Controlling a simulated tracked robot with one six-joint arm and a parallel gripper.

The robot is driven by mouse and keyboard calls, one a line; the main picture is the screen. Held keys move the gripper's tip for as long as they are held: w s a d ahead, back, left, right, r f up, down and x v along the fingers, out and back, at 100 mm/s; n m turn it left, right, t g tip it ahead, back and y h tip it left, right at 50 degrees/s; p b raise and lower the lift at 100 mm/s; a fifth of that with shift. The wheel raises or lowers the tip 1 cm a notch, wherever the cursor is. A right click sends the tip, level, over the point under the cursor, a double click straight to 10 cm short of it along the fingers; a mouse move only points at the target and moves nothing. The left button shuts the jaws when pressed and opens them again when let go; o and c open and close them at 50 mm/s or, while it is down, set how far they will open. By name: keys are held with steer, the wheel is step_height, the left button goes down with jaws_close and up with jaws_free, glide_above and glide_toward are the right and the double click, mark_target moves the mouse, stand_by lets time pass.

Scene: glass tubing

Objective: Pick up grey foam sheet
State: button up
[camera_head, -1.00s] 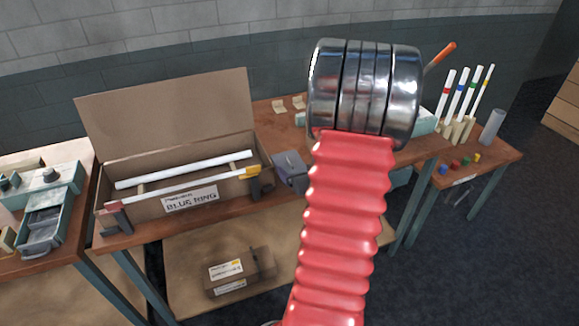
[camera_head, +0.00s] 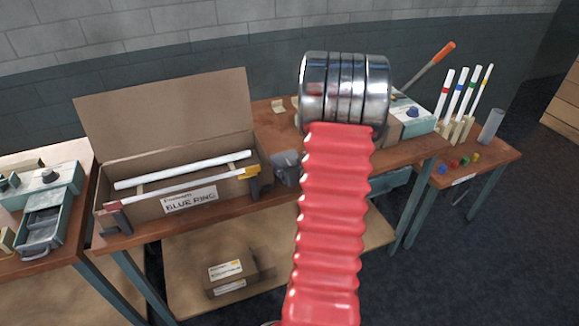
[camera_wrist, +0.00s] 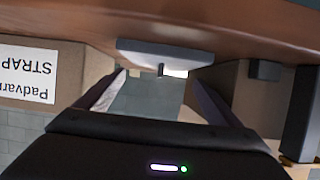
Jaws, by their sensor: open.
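I cannot make out a grey foam sheet with certainty. In the head view a pale grey upright cylinder (camera_head: 491,126) stands on the right table, and whether it is rolled foam I cannot tell. A small grey item (camera_head: 288,168) sits at the middle table's front edge, partly behind my arm. My gripper (camera_wrist: 155,97) shows in the wrist view with its dark fingers apart and nothing visible held between them. A pale grey-blue slab with a dark knob (camera_wrist: 165,55) lies beyond the fingertips. My arm hides the gripper in the head view.
An open cardboard box (camera_head: 168,172) with white tubes stands on the middle table. A teal unit with a blue knob (camera_head: 412,114) and an orange-handled tool (camera_head: 437,60) are right of my arm. Striped tubes (camera_head: 464,100) stand in holders. A STRAP box (camera_wrist: 45,80) is beside the left finger.

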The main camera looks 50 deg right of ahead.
mark_target(288, 158)
steer(key=shift+x, duration=2.45)
steer(key=shift+s+d+f, duration=0.1)
steer(key=shift+s, duration=0.1)
steer(key=shift+c, duration=0.7)
steer(key=c, duration=0.7)
step_height(288, 158, up, 18)
steer(key=shift+r, duration=0.1)
